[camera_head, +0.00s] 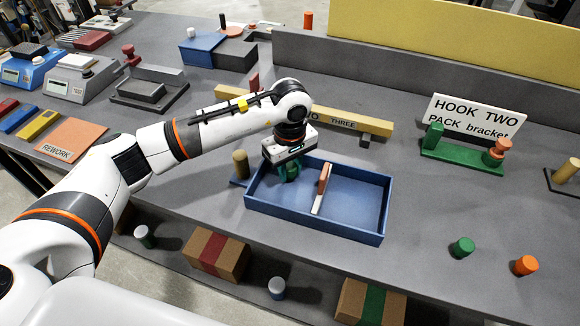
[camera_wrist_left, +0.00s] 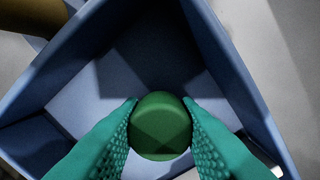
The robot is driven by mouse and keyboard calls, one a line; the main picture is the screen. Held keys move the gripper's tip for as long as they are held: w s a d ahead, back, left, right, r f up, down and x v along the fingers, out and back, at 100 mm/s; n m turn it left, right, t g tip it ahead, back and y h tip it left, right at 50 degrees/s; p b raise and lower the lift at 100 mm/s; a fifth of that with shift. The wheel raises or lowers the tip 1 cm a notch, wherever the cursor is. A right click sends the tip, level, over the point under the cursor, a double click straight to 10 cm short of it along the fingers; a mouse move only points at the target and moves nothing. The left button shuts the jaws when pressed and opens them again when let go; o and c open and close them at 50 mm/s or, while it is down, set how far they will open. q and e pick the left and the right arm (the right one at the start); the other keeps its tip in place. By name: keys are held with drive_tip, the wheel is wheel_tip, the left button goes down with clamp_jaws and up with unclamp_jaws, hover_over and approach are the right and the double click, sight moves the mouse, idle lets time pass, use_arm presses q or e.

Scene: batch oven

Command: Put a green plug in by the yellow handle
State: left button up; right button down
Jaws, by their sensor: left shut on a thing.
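My left gripper (camera_head: 291,170) is at the left compartment of the blue tray (camera_head: 312,225), pointing down. Its teal fingers are shut on a round green plug (camera_wrist_left: 160,126), which shows between the fingertips in the left wrist view, over the tray's floor. I cannot tell whether the plug touches the floor. Another green plug (camera_head: 462,247) stands on the table at the right. A long yellow-tan bar (camera_head: 374,126) with a label reading THREE lies behind the tray, partly hidden by my arm. I cannot make out a clear yellow handle. My right gripper is out of view.
A divider with a reddish upright (camera_head: 324,180) splits the tray. A tan cylinder (camera_head: 240,164) stands at its left. A green bracket (camera_head: 460,154) and a sign (camera_head: 472,117) stand at the right, with an orange plug (camera_head: 526,265) nearer.

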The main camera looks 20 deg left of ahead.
sight(290, 166)
use_arm(q)
drive_tip(key=shift+f, duration=0.15)
drive_tip(key=o, duration=1)
wheel_tip(290, 166, up, 12)
drive_tip(key=shift+b, duration=1.2)
